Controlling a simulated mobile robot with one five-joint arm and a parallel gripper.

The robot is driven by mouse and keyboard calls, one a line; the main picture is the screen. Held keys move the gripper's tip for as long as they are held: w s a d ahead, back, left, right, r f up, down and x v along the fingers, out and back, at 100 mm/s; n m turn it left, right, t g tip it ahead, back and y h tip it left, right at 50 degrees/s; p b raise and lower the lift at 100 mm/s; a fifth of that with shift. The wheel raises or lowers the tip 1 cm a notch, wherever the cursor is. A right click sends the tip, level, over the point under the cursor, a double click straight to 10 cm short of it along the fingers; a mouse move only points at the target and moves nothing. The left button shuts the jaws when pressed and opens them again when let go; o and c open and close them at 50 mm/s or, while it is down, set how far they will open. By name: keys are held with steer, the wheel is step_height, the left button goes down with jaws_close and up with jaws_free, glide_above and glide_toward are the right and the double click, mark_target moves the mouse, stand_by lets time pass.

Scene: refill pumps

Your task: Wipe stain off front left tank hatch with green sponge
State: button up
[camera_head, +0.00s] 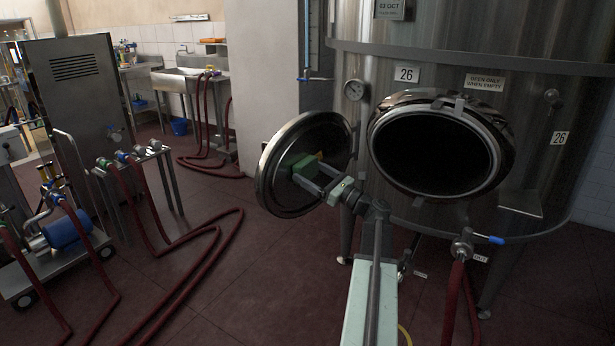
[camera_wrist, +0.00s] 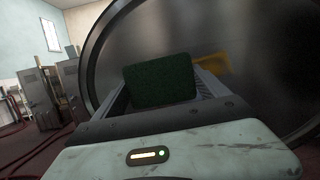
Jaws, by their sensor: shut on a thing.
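My gripper (camera_head: 313,179) is shut on the green sponge (camera_head: 303,167), in front of the inner face of the open round hatch door (camera_head: 276,192). In the wrist view the dark green sponge (camera_wrist: 160,80) sits between my gripper's fingers (camera_wrist: 165,95), with the metal hatch door (camera_wrist: 230,40) behind it. The sponge is close to the door; I cannot tell whether it touches. A yellow-orange stain (camera_wrist: 209,66) shows on the door just right of the sponge, partly hidden by it. In the head view a small bit of the stain (camera_head: 319,155) shows beside the sponge.
The steel tank (camera_head: 545,90) has an open dark round hatchway (camera_head: 432,152) right of the door. A valve with a blue handle (camera_head: 488,239) and red hose sits below it. Red hoses (camera_head: 205,265) lie on the floor at left, near a pump cart (camera_head: 62,232).

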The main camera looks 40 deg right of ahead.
mark_target(320, 158)
steer(key=shift+w+d+r, duration=0.1)
steer(key=shift+w+d, duration=0.2)
steer(key=shift+d, duration=1.65)
steer(key=shift+w+d+r, duration=0.1)
steer(key=shift+w+d, duration=0.2)
steer(key=shift+d, duration=1.7)
steer(key=shift+w+d+r, duration=0.1)
steer(key=shift+w+d, duration=0.2)
steer(key=shift+d, duration=1.65)
steer(key=shift+c, duration=0.2)
steer(key=shift+s+f, duration=0.1)
steer(key=shift+o, duration=0.2)
steer(key=shift+s+a+f, duration=0.1)
steer(key=shift+a+f, duration=0.1)
steer(key=shift+a, duration=0.25)
steer(key=shift+a+f, duration=0.15)
steer(key=shift+a, duration=0.3)
steer(key=shift+s+a, duration=0.15)
steer(key=shift+a, duration=0.75)
steer(key=shift+s+a, duration=0.3)
steer(key=shift+a, duration=0.7)
steer(key=shift+s+a, duration=0.25)
steer(key=shift+a, duration=0.75)
steer(key=a, duration=0.7)
steer(key=shift+s+a, duration=0.3)
steer(key=shift+s, duration=0.15)
